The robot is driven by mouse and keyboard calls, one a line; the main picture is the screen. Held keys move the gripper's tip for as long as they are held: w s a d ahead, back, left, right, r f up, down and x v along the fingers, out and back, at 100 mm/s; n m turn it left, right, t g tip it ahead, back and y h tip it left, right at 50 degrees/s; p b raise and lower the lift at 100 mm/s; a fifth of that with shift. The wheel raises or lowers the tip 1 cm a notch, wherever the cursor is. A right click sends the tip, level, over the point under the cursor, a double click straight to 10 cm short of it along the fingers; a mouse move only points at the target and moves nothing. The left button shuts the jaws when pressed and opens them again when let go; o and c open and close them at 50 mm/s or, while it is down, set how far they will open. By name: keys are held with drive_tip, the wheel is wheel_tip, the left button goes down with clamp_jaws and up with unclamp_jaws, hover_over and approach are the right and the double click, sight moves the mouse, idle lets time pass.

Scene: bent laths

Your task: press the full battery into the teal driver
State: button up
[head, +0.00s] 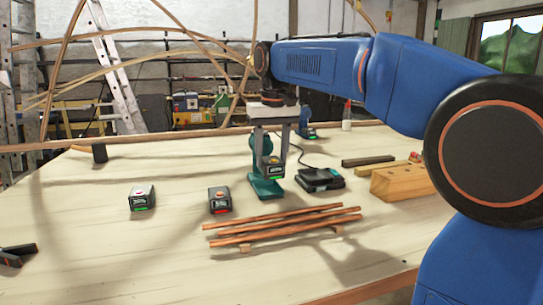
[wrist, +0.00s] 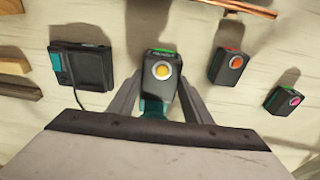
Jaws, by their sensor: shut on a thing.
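My gripper (head: 271,158) is shut on a dark battery (head: 273,170) with a green light. In the wrist view the battery (wrist: 161,72) sits between the two fingers and shows a yellow button and a green strip. The teal driver (head: 265,189) stands on the table directly below and behind the battery, partly hidden by my gripper. In the wrist view a bit of teal (wrist: 153,107) shows beneath the battery. I cannot tell whether the battery touches the driver.
A battery with a red light (head: 219,200) and another with a green light (head: 142,198) lie to the left. A black charger (head: 320,179) is close on the right, a wooden block (head: 402,183) beyond it. Reddish laths (head: 285,225) lie in front. The table's left side is mostly clear.

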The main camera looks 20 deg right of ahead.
drive_tip(key=shift+w, duration=0.45)
drive_tip(key=shift+w+f, duration=0.7)
drive_tip(key=shift+f, duration=0.25)
drive_tip(key=shift+w+f, duration=0.7)
drive_tip(key=shift+f, duration=0.75)
drive_tip(key=shift+f, duration=1.1)
drive_tip(key=o, duration=1.4)
drive_tip(key=shift+r, duration=3.5)
